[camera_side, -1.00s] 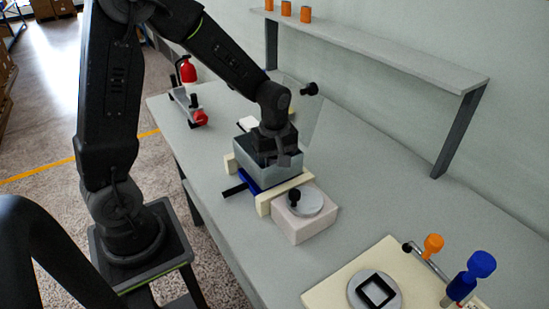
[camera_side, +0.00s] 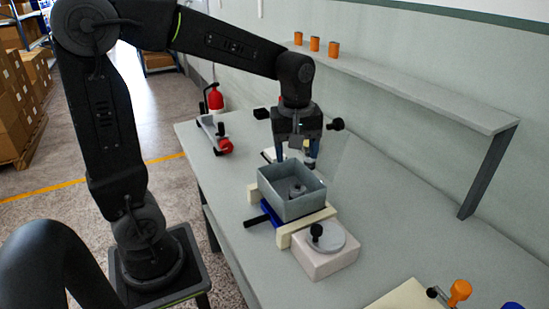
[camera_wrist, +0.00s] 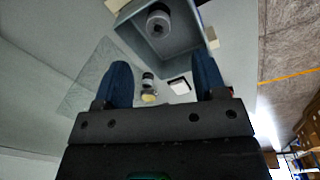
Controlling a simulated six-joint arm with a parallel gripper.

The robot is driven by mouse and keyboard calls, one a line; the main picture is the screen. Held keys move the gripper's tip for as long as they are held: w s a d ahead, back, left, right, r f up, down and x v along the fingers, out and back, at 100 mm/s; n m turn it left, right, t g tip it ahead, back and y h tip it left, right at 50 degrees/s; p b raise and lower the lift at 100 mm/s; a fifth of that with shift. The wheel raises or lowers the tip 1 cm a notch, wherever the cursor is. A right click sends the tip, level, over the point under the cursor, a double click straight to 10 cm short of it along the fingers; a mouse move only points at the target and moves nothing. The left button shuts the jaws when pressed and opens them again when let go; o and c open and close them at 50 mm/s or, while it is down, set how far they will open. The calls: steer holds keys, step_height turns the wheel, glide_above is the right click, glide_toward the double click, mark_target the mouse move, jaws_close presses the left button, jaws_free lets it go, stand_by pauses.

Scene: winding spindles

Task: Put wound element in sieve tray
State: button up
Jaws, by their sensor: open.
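The sieve tray (camera_side: 291,206) is a grey open box on a low stand in the middle of the table. A small grey round piece with a dark centre, which looks like the wound element (camera_side: 297,191), lies on its floor. In the wrist view the tray (camera_wrist: 188,44) and the piece in it (camera_wrist: 158,22) show at the top. My gripper (camera_side: 296,162) is above and just behind the tray. Its two blue fingers are apart, and nothing is held between them (camera_wrist: 165,80). The piece and the fingers are clear of each other.
A pale block with a round disc and black knob (camera_side: 325,239) stands in front of the tray. A clear panel (camera_wrist: 90,78) stands close to my gripper. A wall shelf (camera_side: 420,98) runs along the right.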

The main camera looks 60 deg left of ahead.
steer(key=s+d+r+m+t, duration=0.1)
steer(key=s+d+m+t, duration=0.1)
steer(key=s+m, duration=0.4)
steer(key=s+d+r+m+t, duration=0.2)
steer(key=s+d+m+t, duration=0.1)
steer(key=s+m, duration=0.4)
steer(key=shift+d+m, duration=0.15)
steer(key=shift+m, duration=0.25)
